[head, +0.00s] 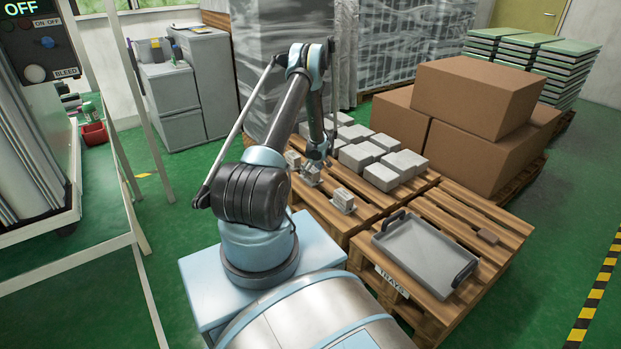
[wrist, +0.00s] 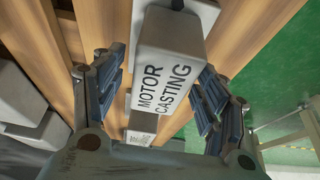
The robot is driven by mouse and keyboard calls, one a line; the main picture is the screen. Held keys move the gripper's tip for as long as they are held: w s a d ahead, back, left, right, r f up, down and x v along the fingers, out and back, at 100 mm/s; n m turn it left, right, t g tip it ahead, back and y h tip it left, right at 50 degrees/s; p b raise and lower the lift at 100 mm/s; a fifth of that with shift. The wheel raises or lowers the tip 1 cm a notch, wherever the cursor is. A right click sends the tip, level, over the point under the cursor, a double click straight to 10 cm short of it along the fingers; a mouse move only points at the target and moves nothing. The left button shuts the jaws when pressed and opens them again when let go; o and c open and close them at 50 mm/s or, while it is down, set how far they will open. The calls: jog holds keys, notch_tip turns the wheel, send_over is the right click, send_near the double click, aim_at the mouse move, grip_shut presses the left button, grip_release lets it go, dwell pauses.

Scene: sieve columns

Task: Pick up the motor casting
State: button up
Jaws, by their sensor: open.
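The motor casting (wrist: 168,62) is a grey block with its name in dark letters on the face towards me. It fills the middle of the wrist view, above pallet boards. My gripper (wrist: 160,88) is open, one set of dark ribbed fingers on each side of the casting, with visible gaps. The fingers do not appear to touch it. In the head view, my gripper (head: 317,163) hangs low over the left part of the middle pallet, among small grey castings, and partly hides the one under it.
A separate small casting (head: 343,200) stands nearer me. Larger grey blocks (head: 381,176) sit to the right. A grey tray (head: 425,252) rests on the near pallet. Cardboard boxes (head: 475,95) stand behind.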

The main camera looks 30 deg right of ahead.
dwell(0.3)
grip_shut()
